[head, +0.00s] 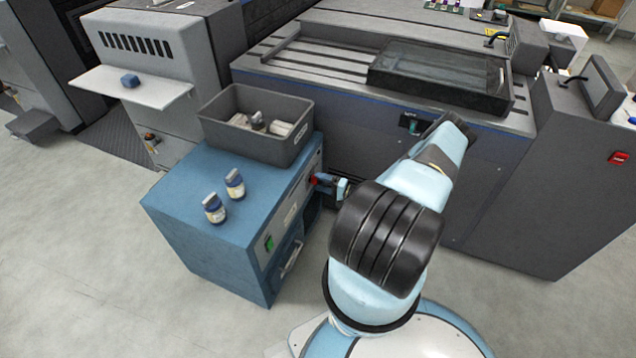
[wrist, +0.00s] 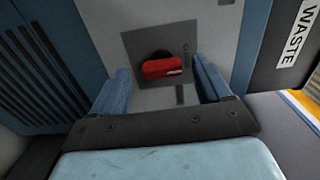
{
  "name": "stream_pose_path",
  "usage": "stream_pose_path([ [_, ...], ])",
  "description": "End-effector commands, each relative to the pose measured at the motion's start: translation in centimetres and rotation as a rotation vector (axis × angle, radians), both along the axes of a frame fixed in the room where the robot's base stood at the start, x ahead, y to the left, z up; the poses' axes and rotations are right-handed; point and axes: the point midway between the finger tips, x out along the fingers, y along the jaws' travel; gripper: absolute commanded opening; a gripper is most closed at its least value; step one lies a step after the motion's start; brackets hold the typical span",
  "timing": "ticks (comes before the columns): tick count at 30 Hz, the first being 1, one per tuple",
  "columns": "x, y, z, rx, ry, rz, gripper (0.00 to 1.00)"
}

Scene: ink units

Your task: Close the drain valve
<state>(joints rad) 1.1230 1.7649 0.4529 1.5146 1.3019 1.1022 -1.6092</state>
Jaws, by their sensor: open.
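The drain valve has a red handle (wrist: 163,68) on a dark square plate (wrist: 133,45) on a light grey panel in the wrist view. The red handle lies roughly crosswise in that picture, in front of a round black hub. My gripper (wrist: 161,84) is open, with one blue finger on each side of the handle and gaps on both sides. In the head view a bit of red (head: 314,180) shows on the blue cabinet's panel side, and my gripper (head: 325,181) is right beside it, partly hidden by my arm.
The blue cabinet (head: 190,240) carries a grey bin (head: 225,137) and two small bottles (head: 214,208). Its front has a green switch (head: 268,243) and a handle (head: 291,259). A WASTE label (wrist: 297,33) is at right in the wrist view. A large grey machine (head: 300,75) stands close behind.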

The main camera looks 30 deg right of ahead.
Motion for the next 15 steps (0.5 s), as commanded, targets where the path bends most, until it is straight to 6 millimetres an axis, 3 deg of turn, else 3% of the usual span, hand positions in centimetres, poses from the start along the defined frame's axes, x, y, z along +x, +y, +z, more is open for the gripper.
stream_pose_path([
  [15,-7.5,-5.9,0.0,0.001,-0.001,0.001,0.77],
])
